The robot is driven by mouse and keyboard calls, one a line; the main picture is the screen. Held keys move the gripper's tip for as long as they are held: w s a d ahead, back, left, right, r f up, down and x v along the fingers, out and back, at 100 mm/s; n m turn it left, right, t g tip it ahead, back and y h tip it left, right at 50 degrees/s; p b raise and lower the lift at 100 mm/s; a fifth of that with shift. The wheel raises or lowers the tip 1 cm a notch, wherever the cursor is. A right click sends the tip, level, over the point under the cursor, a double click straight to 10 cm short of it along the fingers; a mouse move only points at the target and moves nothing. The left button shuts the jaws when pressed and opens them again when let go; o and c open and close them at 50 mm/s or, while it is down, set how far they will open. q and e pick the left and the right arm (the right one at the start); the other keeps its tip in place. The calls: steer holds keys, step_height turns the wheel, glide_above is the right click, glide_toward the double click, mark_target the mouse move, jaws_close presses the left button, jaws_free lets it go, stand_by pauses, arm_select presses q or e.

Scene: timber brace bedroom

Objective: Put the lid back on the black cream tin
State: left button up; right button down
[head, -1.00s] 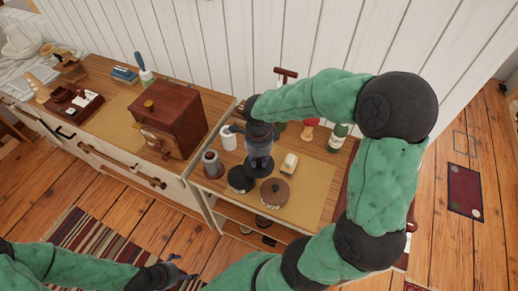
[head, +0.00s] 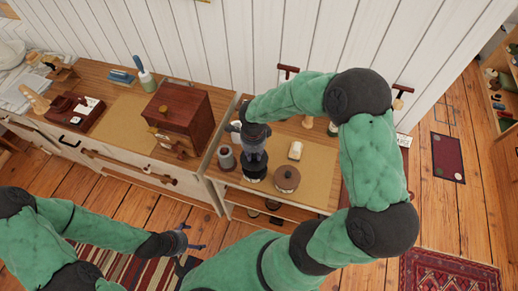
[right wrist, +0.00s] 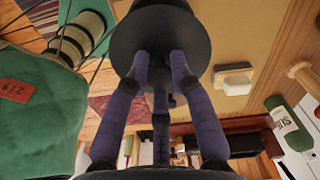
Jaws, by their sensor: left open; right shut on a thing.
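My right gripper (head: 253,158) is shut on the knob of a dark round lid, above the front left part of the small table. In the right wrist view the lid (right wrist: 160,32) is a wide dark disc beyond the purple fingers (right wrist: 160,72). The black cream tin (head: 254,180) is low and round and stands directly below the lid in the head view. The gripper and lid hide most of it, and I cannot tell whether lid and tin touch. My left gripper (head: 196,240) is open and empty, low over the floor in front of the furniture.
A brown round tin (head: 286,179) stands just right of the black tin. A grey cylinder (head: 226,157) stands to its left. A pale block (head: 295,150) lies behind, also in the right wrist view (right wrist: 233,78), near a green bottle (right wrist: 288,122). A wooden box (head: 180,119) stands further left.

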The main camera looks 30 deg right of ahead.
mark_target(254, 159)
steer(key=shift+f, duration=0.55)
steer(key=shift+f+b, duration=0.95)
steer(key=shift+f, duration=0.7)
step_height(254, 159, down, 2)
steer(key=shift+f+b, duration=0.1)
steer(key=shift+b, duration=1.15)
steer(key=shift+b, duration=0.7)
steer(key=shift+f+b, duration=0.1)
steer(key=shift+b, duration=0.65)
stand_by(0.5)
steer(key=c, duration=0.5)
jaws_free()
steer(key=shift+c, duration=0.2)
